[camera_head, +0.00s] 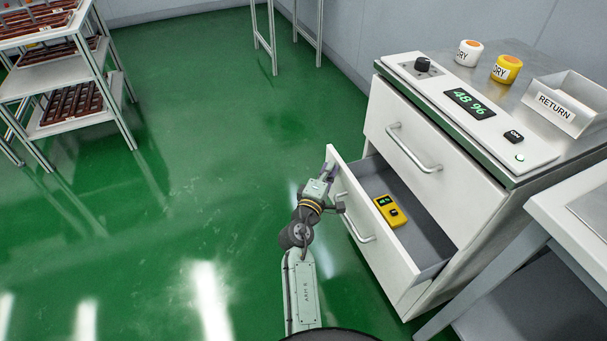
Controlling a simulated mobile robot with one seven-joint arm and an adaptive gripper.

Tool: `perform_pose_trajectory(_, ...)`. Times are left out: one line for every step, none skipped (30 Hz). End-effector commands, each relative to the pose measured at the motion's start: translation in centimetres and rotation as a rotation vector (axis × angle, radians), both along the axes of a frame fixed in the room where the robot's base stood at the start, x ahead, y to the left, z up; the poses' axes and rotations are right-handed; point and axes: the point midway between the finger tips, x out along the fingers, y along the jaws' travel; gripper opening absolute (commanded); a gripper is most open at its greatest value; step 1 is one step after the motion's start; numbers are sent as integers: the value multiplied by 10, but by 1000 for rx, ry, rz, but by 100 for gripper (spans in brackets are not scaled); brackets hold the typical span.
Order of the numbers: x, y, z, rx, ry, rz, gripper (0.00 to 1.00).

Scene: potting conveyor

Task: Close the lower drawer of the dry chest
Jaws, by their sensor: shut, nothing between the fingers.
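The dry chest (437,191) is a white cabinet with a steel top at the right. Its lower drawer (403,263) stands open, pulled out toward the left, with a bar handle (357,222) on its front. A yellow meter with a small display (390,210) lies inside this drawer. The upper drawer (431,148) is shut. My gripper (331,172) is at the far end of the lower drawer's front, close to its upper edge. Its fingers are small and dark here; it holds nothing that I can see. I cannot tell whether it touches the panel.
On the chest top are a control panel (473,107) reading 48 %, two DRY tubs, white (468,53) and yellow (507,69), and a RETURN tray (558,106). A white table (575,205) stands at the lower right. A shelf rack (62,77) is at the upper left. Green floor left of the drawer is clear.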

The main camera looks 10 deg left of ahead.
Motion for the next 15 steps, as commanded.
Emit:
perform_pose_trajectory(9, -15, 4, 1, -1, -7, 0)
perform_pose_trajectory(14, -22, 3, 1, 1, -9, 0)
perform_pose_trajectory(20, -30, 4, 0, 0, -8, 0)
perform_pose_trajectory(25, -36, 4, 1, 0, -7, 0)
perform_pose_trajectory(29, -42, 4, 1, 0, -8, 0)
perform_pose_trajectory(34, -49, 3, 0, 0, -7, 0)
perform_pose_trajectory(38, -55, 3, 1, 0, -7, 0)
perform_pose_trajectory(42, -60, 4, 2, 0, -6, 0)
perform_pose_trajectory(47, -66, 3, 0, 0, -5, 0)
perform_pose_trajectory(50, -71, 3, 1, 0, -6, 0)
perform_pose_trajectory(54, -75, 3, 1, 0, -5, 0)
perform_pose_trajectory(57, -80, 3, 1, 0, -5, 0)
perform_pose_trajectory(60, -84, 3, 1, 0, -5, 0)
perform_pose_trajectory(62, -87, 2, 1, 0, -4, 0)
perform_pose_trajectory(65, -91, 2, 1, 0, -4, 0)
